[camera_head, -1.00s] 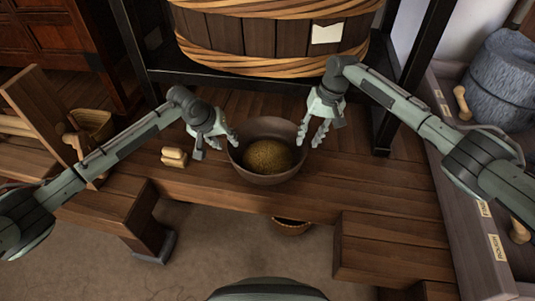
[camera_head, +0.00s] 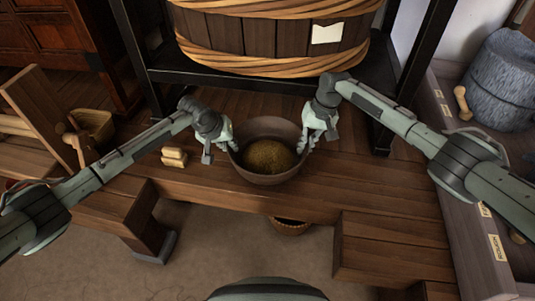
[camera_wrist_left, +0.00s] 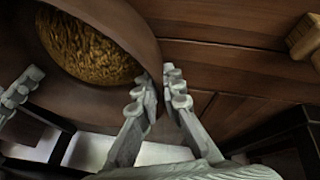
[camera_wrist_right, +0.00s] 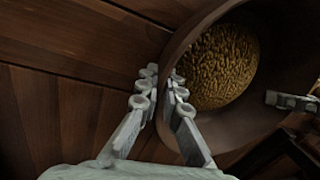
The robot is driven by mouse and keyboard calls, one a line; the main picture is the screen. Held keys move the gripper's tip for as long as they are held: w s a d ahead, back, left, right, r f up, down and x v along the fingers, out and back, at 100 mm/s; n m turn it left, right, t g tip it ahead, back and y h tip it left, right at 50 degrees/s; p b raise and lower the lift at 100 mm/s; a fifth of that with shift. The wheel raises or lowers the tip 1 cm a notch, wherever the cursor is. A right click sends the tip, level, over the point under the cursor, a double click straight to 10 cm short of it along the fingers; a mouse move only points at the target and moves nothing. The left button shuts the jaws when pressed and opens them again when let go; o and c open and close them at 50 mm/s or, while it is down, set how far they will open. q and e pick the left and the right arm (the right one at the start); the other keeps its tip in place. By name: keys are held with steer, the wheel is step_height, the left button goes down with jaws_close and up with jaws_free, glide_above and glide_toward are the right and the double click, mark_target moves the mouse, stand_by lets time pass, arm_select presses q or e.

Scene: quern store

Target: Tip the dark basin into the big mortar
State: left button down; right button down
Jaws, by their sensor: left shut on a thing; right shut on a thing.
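The dark brown basin (camera_head: 268,179) stands upright on the wooden bench, with a heap of golden-brown grain (camera_head: 268,156) inside. My left gripper (camera_head: 236,146) is shut on its left rim. In the left wrist view, the fingers (camera_wrist_left: 160,92) pinch the basin wall (camera_wrist_left: 108,96). My right gripper (camera_head: 304,144) is shut on the right rim. The right wrist view shows its fingers (camera_wrist_right: 160,92) on either side of the wall. A large blue-grey stone vessel (camera_head: 500,85), which looks like the big mortar, stands at the far right, well away from the basin.
Pale wooden blocks (camera_head: 174,157) lie left of the basin. A banded wooden tub (camera_head: 275,35) on a black frame stands behind. A small basket (camera_head: 290,227) is below the bench (camera_head: 340,200). A labelled grey shelf (camera_head: 455,150) runs along the right.

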steer(key=shift+r, duration=0.1)
stand_by(0.5)
